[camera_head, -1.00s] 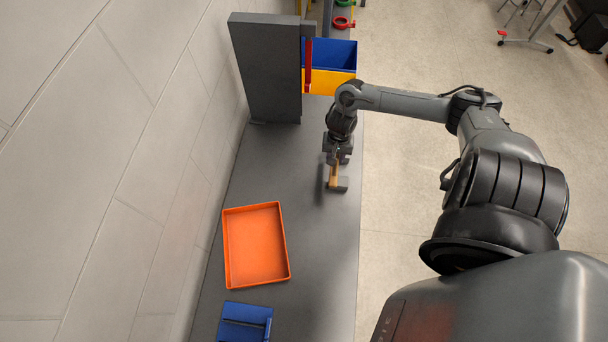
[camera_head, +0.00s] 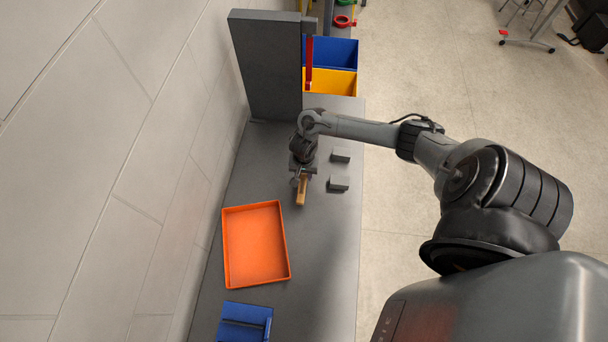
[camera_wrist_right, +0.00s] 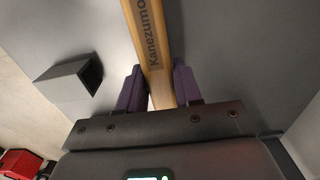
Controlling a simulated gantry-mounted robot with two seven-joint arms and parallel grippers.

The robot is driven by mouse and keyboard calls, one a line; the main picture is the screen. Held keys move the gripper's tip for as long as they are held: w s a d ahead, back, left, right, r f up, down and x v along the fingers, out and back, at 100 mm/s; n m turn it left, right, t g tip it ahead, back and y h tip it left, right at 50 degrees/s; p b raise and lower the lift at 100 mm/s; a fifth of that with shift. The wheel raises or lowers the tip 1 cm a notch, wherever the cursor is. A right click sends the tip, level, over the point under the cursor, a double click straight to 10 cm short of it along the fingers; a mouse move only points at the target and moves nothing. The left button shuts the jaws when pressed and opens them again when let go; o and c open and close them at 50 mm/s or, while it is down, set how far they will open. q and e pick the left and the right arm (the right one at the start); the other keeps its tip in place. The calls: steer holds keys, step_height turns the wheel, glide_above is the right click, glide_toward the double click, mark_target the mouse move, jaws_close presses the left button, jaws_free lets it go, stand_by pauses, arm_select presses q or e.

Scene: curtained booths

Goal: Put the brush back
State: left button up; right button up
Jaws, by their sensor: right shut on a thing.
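The brush (camera_head: 302,191) shows as a light wooden handle under my right gripper (camera_head: 301,179), above the grey bench. No bristles can be made out. Two small grey blocks (camera_head: 340,155) (camera_head: 339,183) stand apart on the bench, right of the gripper. One grey block with an open hollow (camera_wrist_right: 75,82) shows in the wrist view. My left gripper is out of view.
An orange tray (camera_head: 227,262) lies nearer on the grey bench (camera_head: 325,255), with a blue holder (camera_head: 245,318) below it. A tall dark panel (camera_head: 268,65), a red bar (camera_head: 309,65), and blue (camera_head: 335,53) and yellow (camera_head: 335,84) bins stand at the back. A wall borders the left.

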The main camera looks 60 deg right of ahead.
step_height(320, 180, down, 2)
steer(key=shift+f, duration=0.25)
steer(key=o, duration=1.1)
